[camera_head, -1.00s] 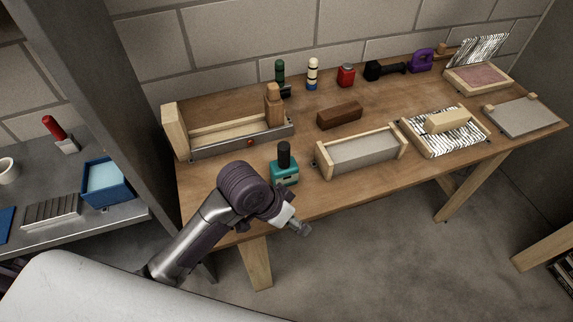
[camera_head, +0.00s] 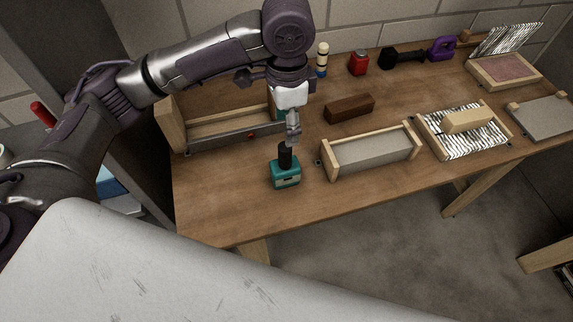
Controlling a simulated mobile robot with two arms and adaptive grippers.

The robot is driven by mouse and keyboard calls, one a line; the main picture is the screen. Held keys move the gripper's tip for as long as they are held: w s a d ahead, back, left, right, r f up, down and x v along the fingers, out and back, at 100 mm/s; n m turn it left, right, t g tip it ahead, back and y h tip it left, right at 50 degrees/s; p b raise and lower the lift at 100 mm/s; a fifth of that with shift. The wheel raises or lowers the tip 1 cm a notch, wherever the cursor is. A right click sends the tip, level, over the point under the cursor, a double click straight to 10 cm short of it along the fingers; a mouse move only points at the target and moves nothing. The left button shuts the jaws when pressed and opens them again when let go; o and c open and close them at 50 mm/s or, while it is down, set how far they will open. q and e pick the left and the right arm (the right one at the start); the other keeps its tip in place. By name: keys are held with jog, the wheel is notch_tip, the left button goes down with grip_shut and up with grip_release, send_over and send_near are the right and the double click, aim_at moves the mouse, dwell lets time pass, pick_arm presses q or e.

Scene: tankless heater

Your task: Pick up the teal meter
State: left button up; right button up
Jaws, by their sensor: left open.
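The teal meter (camera_head: 286,174) stands upright on the wooden table near its front edge, with a black upper part (camera_head: 285,155) on top. My left gripper (camera_head: 293,138) points down just above the black top, its arm reaching in from the left. It is open and holds nothing that I can see. The fingertips are small here, and I cannot tell whether they touch the black top. My right gripper does not show.
A grey-topped wooden tray (camera_head: 370,155) stands close to the right of the meter. A long wooden box with a metal front (camera_head: 215,139) lies behind left. A dark brown block (camera_head: 349,108) lies behind. Bare tabletop (camera_head: 220,195) is free to the left.

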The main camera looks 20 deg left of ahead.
aim_at(285, 156)
pick_arm(q)
notch_tip(285, 156, down, 7)
jog(key=shift+r, duration=0.2)
jog(key=shift+w+a+f+p, duration=0.15)
jog(key=shift+f+p, duration=0.1)
jog(key=shift+f, duration=1.1)
jog(key=shift+w+a+f+p, duration=0.1)
jog(key=shift+f+p, duration=0.15)
jog(key=shift+f, duration=1.1)
grip_shut()
